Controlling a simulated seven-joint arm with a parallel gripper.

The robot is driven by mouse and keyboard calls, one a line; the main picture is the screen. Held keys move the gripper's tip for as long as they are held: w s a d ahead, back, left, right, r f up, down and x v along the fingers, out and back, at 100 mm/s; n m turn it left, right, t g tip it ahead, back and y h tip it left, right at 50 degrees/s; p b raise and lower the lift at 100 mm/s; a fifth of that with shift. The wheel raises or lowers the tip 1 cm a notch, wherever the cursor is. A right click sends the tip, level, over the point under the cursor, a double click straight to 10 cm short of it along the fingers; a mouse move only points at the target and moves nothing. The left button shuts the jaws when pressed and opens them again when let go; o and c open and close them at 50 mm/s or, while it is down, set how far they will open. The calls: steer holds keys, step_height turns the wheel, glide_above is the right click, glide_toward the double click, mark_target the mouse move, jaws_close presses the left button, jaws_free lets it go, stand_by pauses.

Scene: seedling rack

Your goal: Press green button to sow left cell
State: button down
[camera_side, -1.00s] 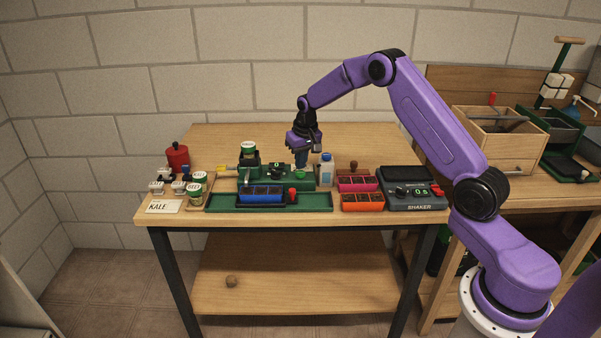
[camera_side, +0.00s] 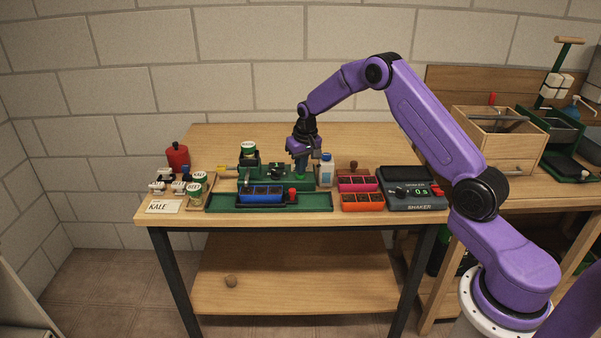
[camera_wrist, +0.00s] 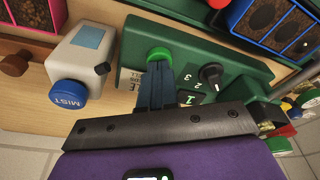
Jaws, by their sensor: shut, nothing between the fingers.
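The green sowing machine (camera_side: 262,176) stands at the middle of the bench and also shows in the wrist view (camera_wrist: 240,72). Its green button (camera_wrist: 158,54) is at the machine's end near the white bottle. My gripper (camera_side: 300,176) is shut and empty, pointing down at that end of the machine. In the wrist view its fingertips (camera_wrist: 160,68) are right at the button and cover part of it. I cannot tell whether they press it. A blue cell tray (camera_side: 261,195) sits in front of the machine; a blue-edged part shows in the wrist view (camera_wrist: 283,27).
A white MIST bottle (camera_side: 326,171) stands just right of my gripper. Pink (camera_side: 357,183) and orange (camera_side: 362,202) trays and the shaker (camera_side: 412,190) lie further right. Seed jars (camera_side: 195,191) and a KALE card (camera_side: 164,207) are left.

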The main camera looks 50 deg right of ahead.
steer(key=w+v, duration=0.1)
steer(key=v, duration=0.6)
steer(key=shift+w+d+r, duration=0.2)
steer(key=shift+w+r, duration=0.05)
steer(key=shift+r, duration=0.1)
stand_by(0.5)
steer(key=s+a+r+n+g+y, duration=0.1)
steer(key=s+a+r+n, duration=0.25)
steer(key=s+a, duration=0.65)
steer(key=s+a+r+n, duration=0.3)
steer(key=s+a+n, duration=0.1)
steer(key=s+a, duration=0.6)
steer(key=s+d+n+g, duration=0.1)
steer(key=s+n, duration=0.7)
steer(key=s, duration=1.7)
steer(key=shift+s+d+f, duration=0.25)
steer(key=shift+s+d, duration=0.15)
steer(key=shift+d, duration=0.3)
